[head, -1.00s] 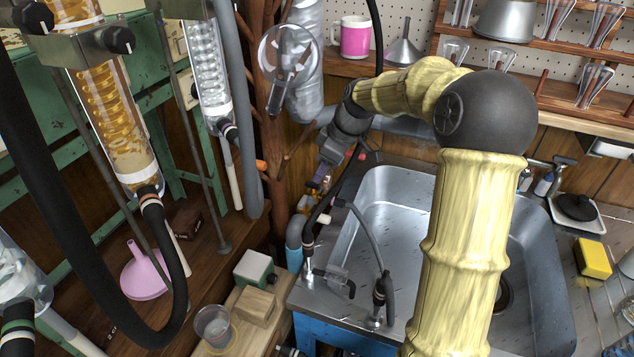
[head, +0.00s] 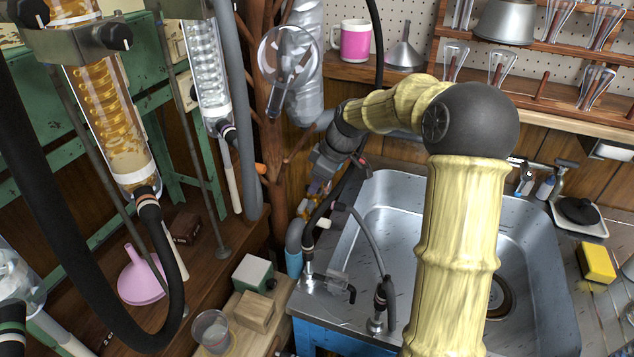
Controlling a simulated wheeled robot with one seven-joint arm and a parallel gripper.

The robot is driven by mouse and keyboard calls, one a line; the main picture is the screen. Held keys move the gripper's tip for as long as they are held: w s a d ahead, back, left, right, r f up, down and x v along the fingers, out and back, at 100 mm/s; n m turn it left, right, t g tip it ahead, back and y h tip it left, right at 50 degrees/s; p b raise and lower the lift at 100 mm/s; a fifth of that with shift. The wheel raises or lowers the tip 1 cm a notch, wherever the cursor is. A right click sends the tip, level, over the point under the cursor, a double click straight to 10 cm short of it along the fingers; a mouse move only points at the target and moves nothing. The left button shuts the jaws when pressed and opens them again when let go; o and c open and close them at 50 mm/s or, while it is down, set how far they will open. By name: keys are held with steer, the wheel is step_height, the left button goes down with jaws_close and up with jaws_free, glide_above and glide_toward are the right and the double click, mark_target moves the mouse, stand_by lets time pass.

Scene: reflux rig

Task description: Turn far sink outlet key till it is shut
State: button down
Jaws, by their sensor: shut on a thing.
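The far sink outlet, with a small brass-coloured valve (head: 317,188), stands at the back left corner of the sink (head: 345,250). My gripper (head: 321,178) is right above this valve, pointing down and to the left. It is shut on the outlet's key; the fingers and wrist hide most of the key, so its angle cannot be told. A nearer outlet tap (head: 340,287) with a dark lever stands on the sink's front left ledge, apart from my gripper.
Black and grey hoses (head: 372,240) run close beside my gripper down to the near fittings. A brown branched stand (head: 275,140) and a glass condenser (head: 210,75) are to the left. A pink mug (head: 355,42) and funnel (head: 404,50) sit on the shelf behind. The sink basin is mostly clear.

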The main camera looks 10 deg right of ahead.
steer(key=shift+m, duration=0.5)
steer(key=m, duration=0.1)
steer(key=m+t+h+p, duration=0.1)
steer(key=m, duration=0.1)
steer(key=m+p, duration=0.1)
steer(key=m, duration=0.1)
steer(key=shift+s+a+r+h, duration=0.2)
steer(key=shift+a+h, duration=0.1)
steer(key=shift+h, duration=0.1)
steer(key=m+p, duration=0.1)
steer(key=m, duration=0.1)
steer(key=m+t+h+p, duration=0.1)
steer(key=m, duration=0.1)
steer(key=shift+a+h, duration=0.2)
steer(key=shift+h, duration=0.1)
steer(key=shift+f+m+h+p, duration=0.15)
steer(key=shift+m+h+p, duration=0.35)
steer(key=shift+m, duration=0.6)
steer(key=c, duration=1.5)
jaws_free()
steer(key=shift+o, duration=0.2)
